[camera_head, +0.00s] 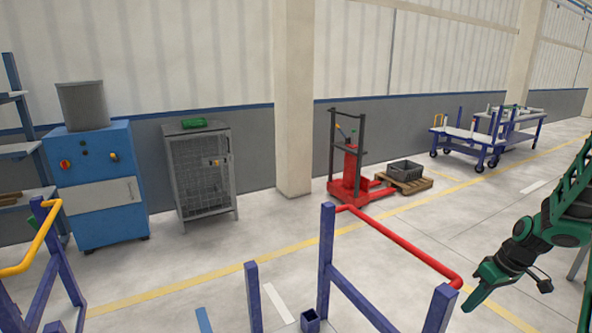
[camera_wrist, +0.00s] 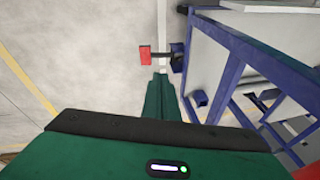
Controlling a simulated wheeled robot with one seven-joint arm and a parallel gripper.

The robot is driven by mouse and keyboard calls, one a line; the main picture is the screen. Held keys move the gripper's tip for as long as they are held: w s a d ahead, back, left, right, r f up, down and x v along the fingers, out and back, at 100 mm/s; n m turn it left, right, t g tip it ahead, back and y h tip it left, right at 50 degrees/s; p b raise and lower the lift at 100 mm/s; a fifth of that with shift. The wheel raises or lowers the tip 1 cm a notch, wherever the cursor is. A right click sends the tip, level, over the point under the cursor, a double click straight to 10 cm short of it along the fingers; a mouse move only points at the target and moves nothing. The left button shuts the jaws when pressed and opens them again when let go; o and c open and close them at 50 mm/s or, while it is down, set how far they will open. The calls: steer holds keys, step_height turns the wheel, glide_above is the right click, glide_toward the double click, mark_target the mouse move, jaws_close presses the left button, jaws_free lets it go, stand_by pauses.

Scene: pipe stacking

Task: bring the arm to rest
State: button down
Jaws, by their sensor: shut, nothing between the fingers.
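My green arm comes in from the right in the head view. My gripper (camera_head: 474,300) hangs there with its fingers pointing down and left, close to the right of the blue frame's near post. In the wrist view my gripper (camera_wrist: 161,90) shows its green fingers together, with nothing between them. A red pipe (camera_head: 400,245) lies across the blue frame's posts (camera_head: 325,260) in the head view, left of my gripper and apart from it. In the wrist view a small red piece (camera_wrist: 146,55) shows beyond the fingertips; I cannot tell what it is.
A yellow pipe (camera_head: 40,240) sits on a blue frame at the left. A blue cabinet (camera_head: 97,190), a grey mesh cage (camera_head: 203,175), a red lifter (camera_head: 348,180) and blue carts (camera_head: 470,140) stand along the wall. Blue frame bars (camera_wrist: 232,70) lie right of the fingers in the wrist view.

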steer(key=s+a+r+m+g+h, duration=0.1)
steer(key=s+r+m, duration=0.1)
steer(key=s+r, duration=0.45)
steer(key=s+a+r+m+h, duration=0.1)
steer(key=s+a+r+m, duration=0.15)
steer(key=s+r, duration=0.4)
steer(key=s+a+r+m, duration=0.1)
steer(key=s+r+m, duration=0.1)
steer(key=s, duration=0.6)
steer(key=s+a+r+m, duration=0.1)
steer(key=s+a+m, duration=0.1)
steer(key=s, duration=0.5)
steer(key=shift+s+r+m+g+h, duration=0.3)
steer(key=shift+s+r+m+h, duration=0.1)
steer(key=shift+m, duration=0.35)
